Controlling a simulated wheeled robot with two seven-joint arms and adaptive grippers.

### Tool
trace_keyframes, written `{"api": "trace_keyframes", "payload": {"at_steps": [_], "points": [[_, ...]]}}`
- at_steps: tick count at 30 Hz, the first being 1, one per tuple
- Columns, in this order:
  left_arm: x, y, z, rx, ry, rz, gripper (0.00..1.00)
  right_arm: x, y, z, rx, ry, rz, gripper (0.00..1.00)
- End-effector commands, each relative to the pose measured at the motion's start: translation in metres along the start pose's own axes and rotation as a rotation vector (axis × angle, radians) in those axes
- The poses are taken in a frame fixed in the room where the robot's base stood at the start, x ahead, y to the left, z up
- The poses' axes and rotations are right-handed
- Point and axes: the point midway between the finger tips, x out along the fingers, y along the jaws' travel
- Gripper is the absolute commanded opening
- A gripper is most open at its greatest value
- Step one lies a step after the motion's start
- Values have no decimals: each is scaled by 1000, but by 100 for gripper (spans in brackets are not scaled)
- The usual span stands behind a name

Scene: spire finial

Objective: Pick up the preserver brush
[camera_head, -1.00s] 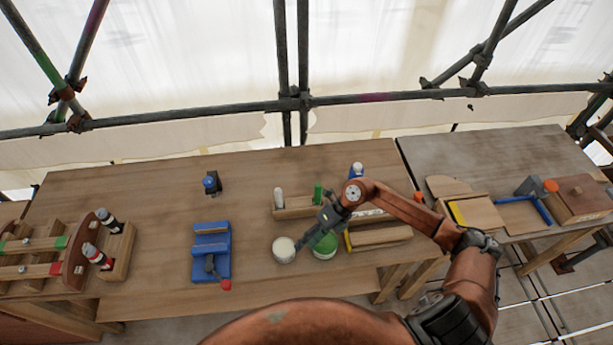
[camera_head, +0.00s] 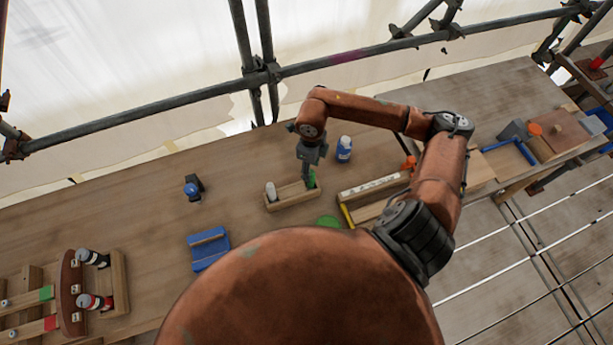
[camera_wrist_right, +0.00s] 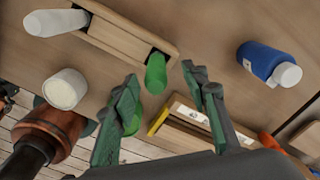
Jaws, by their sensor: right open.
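Two upright handles stand in a wooden holder (camera_head: 292,197), one white (camera_head: 271,191) and one green (camera_head: 312,179). The green handle, likely the preserver brush, also shows in the right wrist view (camera_wrist_right: 155,75); its lower end is hidden in the holder slot. My right gripper (camera_head: 306,178) points down at the holder's right end, close to the green handle. In the right wrist view its open fingers (camera_wrist_right: 159,76) appear on either side of the green handle, with no clear contact. My left gripper is not in view.
A blue bottle (camera_head: 344,149) with a white cap stands behind and right of the holder. A white tub (camera_wrist_right: 66,90) and a green tub (camera_head: 328,221) stand in front. A long wooden box (camera_head: 372,188) is to the right.

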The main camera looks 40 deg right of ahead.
Motion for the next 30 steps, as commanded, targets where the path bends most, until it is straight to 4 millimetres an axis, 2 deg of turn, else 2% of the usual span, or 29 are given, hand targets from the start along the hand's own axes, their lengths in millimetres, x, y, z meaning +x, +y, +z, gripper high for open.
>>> {"api": "trace_keyframes", "payload": {"at_steps": [8, 16, 25, 30], "points": [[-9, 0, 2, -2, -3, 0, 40, 28, 3, -2, 3, 2, 4, 41], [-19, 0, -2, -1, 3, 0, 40, 66, 6, -2, 2, 2, 3, 41], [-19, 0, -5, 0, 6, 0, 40, 73, 6, -2, -1, 0, 1, 41], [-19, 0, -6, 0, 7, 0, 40, 72, 6, -2, -1, 0, 1, 30]]}}
